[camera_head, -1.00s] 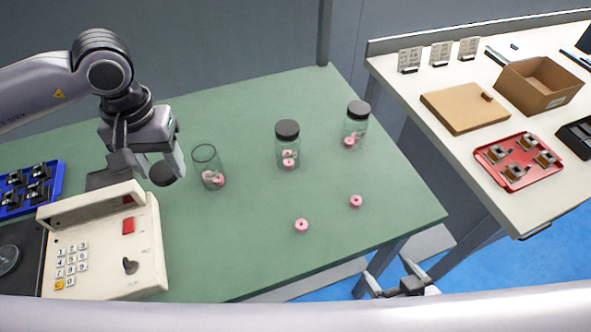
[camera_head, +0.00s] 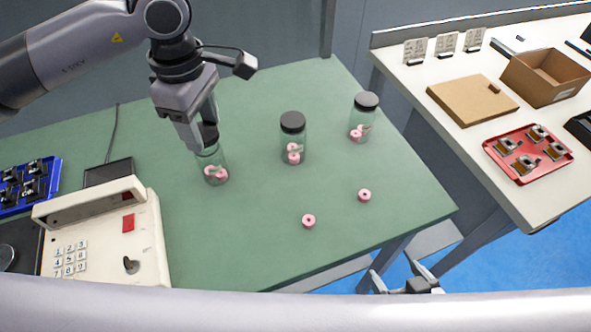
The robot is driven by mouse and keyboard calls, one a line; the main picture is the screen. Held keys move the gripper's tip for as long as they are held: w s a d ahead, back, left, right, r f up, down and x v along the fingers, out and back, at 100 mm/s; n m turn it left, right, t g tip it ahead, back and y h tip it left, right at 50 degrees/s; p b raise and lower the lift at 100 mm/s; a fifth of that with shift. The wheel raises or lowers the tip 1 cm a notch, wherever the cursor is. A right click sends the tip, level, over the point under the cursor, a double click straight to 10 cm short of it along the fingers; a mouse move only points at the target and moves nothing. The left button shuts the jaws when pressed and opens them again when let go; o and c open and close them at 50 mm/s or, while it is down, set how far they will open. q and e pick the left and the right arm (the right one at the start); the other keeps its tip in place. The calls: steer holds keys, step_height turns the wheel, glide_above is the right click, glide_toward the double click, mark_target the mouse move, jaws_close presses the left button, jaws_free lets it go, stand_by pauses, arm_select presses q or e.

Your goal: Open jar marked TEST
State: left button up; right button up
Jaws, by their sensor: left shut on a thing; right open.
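Three clear jars with pink ring-shaped pieces inside stand on the green table (camera_head: 270,250). My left gripper (camera_head: 203,132) is shut on a black lid (camera_head: 209,134) at the mouth of the left jar (camera_head: 213,170). I cannot tell whether the lid touches the rim, and the gripper hides part of it. The middle jar (camera_head: 293,145) and the right jar (camera_head: 362,124) have black lids on. No TEST marking is legible on any jar. My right gripper (camera_head: 402,274) is open and empty, low in the view beyond the table's front edge.
Two loose pink rings (camera_head: 308,221) (camera_head: 364,195) lie in front of the jars. A cream keypad device (camera_head: 143,225) and a blue tray (camera_head: 52,182) are at the left. A white table (camera_head: 440,115) at the right holds a cardboard box (camera_head: 545,78) and a red tray (camera_head: 521,174).

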arm_select(q)
steer(key=d+r+n, duration=0.1)
steer(key=d+n, duration=0.2)
steer(key=n, duration=0.4)
step_height(320, 180, up, 3)
steer(key=n+b, duration=0.4)
steer(key=n, duration=1.7)
glide_above(274, 190)
steer(key=shift+n, duration=0.3)
step_height(274, 190, down, 20)
steer(key=shift+r, duration=0.1)
steer(key=shift+f, duration=0.2)
steer(key=o, duration=1.2)
steer(key=shift+c, duration=0.2)
